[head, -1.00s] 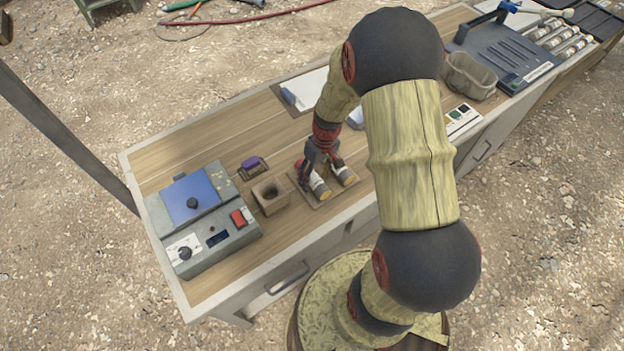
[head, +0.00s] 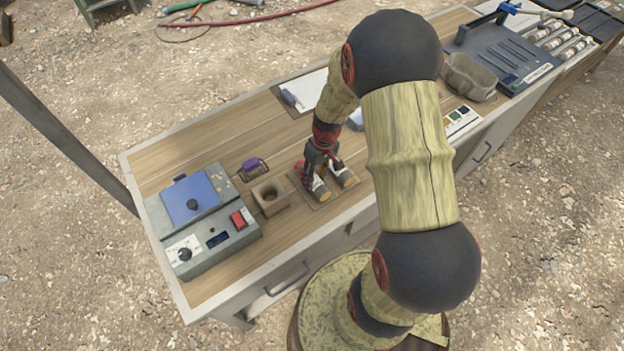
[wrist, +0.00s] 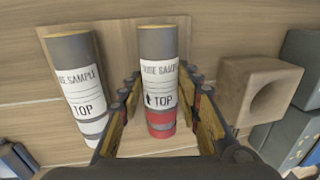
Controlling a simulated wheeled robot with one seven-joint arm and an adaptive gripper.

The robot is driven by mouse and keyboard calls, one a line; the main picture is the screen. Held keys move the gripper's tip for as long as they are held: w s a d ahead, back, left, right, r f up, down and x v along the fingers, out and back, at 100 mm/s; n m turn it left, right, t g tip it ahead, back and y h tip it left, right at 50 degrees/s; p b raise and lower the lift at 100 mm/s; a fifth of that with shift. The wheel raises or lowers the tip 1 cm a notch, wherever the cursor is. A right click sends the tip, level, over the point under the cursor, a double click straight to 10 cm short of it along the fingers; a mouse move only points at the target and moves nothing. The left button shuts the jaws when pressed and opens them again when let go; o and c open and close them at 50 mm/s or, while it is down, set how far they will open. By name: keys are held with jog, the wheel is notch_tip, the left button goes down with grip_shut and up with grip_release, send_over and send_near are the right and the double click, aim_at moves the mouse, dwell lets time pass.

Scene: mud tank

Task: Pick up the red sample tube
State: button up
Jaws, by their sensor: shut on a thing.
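The red sample tube (wrist: 161,92) has a grey body, a white label reading TOP and a red band at its lower end. In the wrist view it stands between the two fingers of my gripper (wrist: 160,84), which is shut on it. In the head view my gripper (head: 317,170) is over the left one of two tubes, and its fingers hide much of the red tube (head: 319,190). A second tube (wrist: 76,88) with a white label and a grey band is beside it, outside the fingers; it also shows in the head view (head: 344,177).
Both tubes are on a small board (head: 322,202) on the wooden bench. A block with a round hole (head: 270,198) is just left of them, with a grey machine with a blue lid (head: 200,220) beyond. A purple-topped item (head: 251,165) lies behind the block.

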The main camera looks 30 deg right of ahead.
grip_shut()
jog(key=shift+r, duration=0.15)
